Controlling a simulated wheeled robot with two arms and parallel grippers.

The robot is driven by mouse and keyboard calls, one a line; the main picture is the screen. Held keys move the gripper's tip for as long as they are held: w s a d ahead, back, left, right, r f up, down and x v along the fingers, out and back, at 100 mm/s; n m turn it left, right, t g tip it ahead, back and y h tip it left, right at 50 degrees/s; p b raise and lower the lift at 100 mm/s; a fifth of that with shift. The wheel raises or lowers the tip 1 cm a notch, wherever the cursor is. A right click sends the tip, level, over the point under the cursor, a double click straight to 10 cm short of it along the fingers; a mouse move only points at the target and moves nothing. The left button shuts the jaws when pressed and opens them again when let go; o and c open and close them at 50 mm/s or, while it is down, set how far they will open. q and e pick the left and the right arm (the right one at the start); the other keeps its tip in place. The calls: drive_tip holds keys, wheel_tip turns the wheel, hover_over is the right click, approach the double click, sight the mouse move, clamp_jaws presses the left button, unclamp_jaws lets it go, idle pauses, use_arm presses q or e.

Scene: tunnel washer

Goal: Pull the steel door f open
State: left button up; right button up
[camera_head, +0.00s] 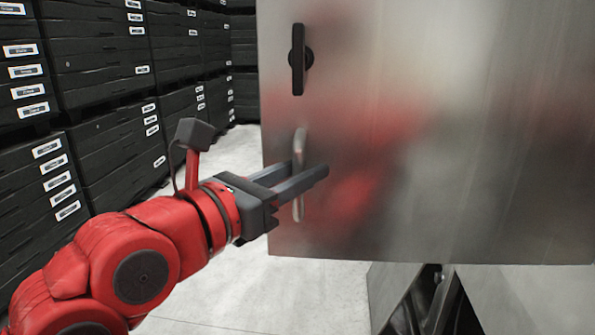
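The steel door (450,130) is a large brushed metal panel filling the right half of the view. A vertical steel bar handle (299,146) is near its left edge.
A black turn latch (299,60) is on the door above the handle. Stacked black crates (95,60) with white labels line the left side. A dark metal support (425,298) stands below the door. The pale floor (275,290) left of it is clear.

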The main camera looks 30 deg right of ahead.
drive_tip(key=shift+a, duration=0.15)
drive_tip(key=b+v, duration=0.2)
drive_tip(key=v, duration=1.5)
drive_tip(key=shift+s, duration=0.1)
